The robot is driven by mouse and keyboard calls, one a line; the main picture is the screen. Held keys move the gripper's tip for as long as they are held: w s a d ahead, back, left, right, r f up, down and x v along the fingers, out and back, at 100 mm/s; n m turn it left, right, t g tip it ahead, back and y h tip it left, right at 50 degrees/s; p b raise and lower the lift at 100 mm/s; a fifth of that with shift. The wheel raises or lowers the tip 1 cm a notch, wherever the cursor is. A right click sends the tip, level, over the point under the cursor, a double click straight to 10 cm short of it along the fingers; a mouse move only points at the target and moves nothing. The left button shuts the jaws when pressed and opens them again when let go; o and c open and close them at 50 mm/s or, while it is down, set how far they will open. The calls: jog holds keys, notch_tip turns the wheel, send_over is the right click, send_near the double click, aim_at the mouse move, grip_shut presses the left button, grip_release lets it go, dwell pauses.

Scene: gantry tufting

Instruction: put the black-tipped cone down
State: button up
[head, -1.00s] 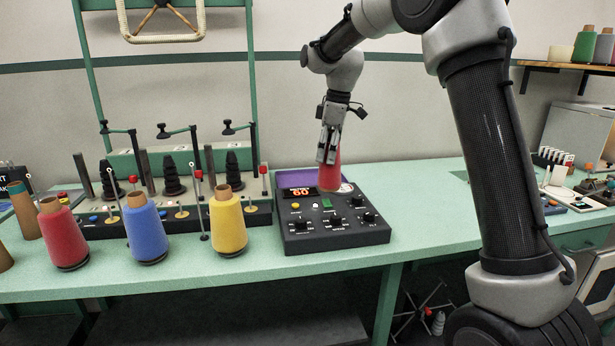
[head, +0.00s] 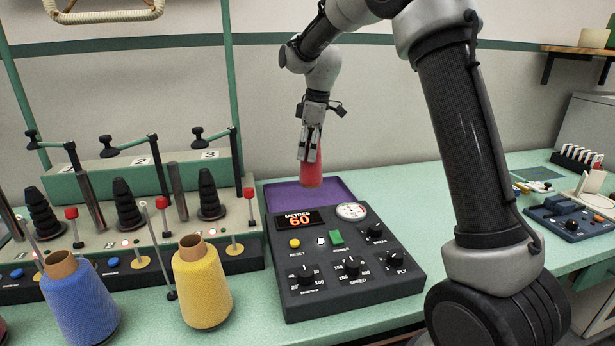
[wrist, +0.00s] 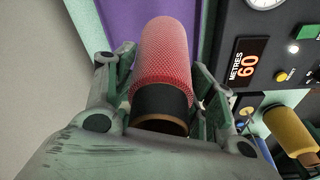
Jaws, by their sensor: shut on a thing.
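My gripper (head: 310,156) is shut on a red cone (head: 312,174) and holds it upright, wide end down. In the wrist view the red cone (wrist: 164,55) lies between the fingers, with a black band (wrist: 160,102) and a brown tube rim at its near, narrow end. The fingers hide the cone's top in the head view. The cone's lower end shows against a purple pad (head: 283,194) behind the control box. I cannot tell whether it touches the pad.
The black control box (head: 292,265) reads 60 metres and stands in front of the pad. A yellow cone (head: 203,292) and a blue cone (head: 80,305) stand to its left, before the numbered spindle unit (head: 130,180).

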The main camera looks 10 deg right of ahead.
jog(key=shift+f, duration=3)
jog(key=o, duration=1.2)
jog(key=shift+f, duration=0.1)
jog(key=r, duration=0.4)
jog(key=d+r, duration=0.1)
jog(key=r, duration=0.7)
jog(key=shift+s+d+r, duration=0.15)
jog(key=shift+s+d, duration=0.25)
jog(key=s+d+r+m+t, duration=0.1)
jog(key=s+d+r+m, duration=0.25)
jog(key=s, duration=0.55)
jog(key=s+d+r+m+t, duration=0.1)
jog(key=s+d+r+m, duration=0.2)
jog(key=s+d, duration=0.35)
jog(key=s+d+f+m, duration=0.1)
jog(key=s+f+m, duration=0.1)
jog(key=s, duration=0.5)
jog(key=s+d+f+m+t+h, duration=0.1)
jog(key=s+f+m, duration=0.1)
jog(key=s, duration=0.5)
jog(key=s+d+f+m, duration=0.1)
jog(key=s+f+m, duration=0.1)
jog(key=s, duration=0.5)
jog(key=shift+s+d+f+m+t+h, duration=0.2)
jog(key=shift+d+f+m+t+h, duration=0.1)
jog(key=shift+m, duration=0.15)
